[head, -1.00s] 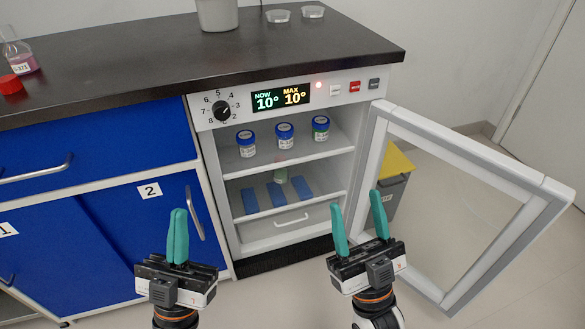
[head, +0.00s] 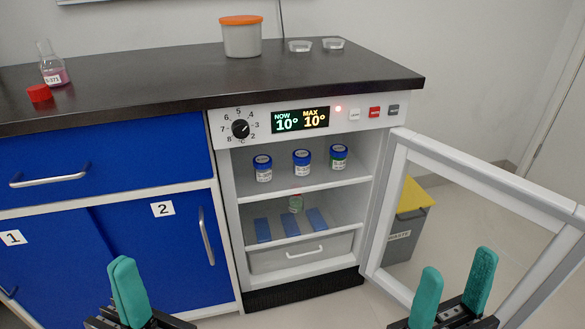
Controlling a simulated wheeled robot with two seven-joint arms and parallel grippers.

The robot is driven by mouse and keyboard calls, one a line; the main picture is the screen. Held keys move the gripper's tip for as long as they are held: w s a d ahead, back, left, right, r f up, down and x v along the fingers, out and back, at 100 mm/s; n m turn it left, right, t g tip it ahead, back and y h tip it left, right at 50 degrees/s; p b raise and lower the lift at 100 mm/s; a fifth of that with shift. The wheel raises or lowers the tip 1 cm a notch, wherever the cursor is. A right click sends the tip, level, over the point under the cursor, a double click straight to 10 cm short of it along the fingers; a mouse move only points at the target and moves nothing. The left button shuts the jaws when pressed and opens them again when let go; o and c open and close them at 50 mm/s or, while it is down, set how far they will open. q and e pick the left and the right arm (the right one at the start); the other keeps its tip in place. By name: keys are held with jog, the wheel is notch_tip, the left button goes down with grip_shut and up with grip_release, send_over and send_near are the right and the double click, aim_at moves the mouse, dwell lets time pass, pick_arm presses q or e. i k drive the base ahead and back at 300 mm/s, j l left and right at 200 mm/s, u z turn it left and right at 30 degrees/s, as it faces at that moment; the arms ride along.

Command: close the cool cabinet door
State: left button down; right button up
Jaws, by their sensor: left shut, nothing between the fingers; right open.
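The cool cabinet (head: 370,115) stands under the dark counter with its display lit. Its glass door (head: 483,173) with a pale frame is swung wide open to the right. My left gripper (head: 127,276) is shut and empty, low in front of the blue cupboard. My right gripper (head: 455,284) is open and empty, in front of the door's glass in the picture. I cannot tell whether it touches the door. The door's lower right part is cut off.
A grey waste bin (head: 401,240) with a yellow lid stands behind the door glass. A grey tub (head: 241,40) with an orange lid, a flask (head: 52,70), a red cap (head: 39,93) and two clear dishes (head: 300,46) are on the counter (head: 170,79).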

aim_at(436, 204)
jog(key=k+l, duration=0.15)
jog(key=l, duration=0.25)
jog(key=k+l+z, duration=0.1)
jog(key=l, duration=0.3)
jog(key=k+l, duration=0.2)
jog(key=l, duration=0.2)
jog(key=k+l, duration=0.1)
jog(key=l, duration=0.3)
jog(key=z, duration=0.05)
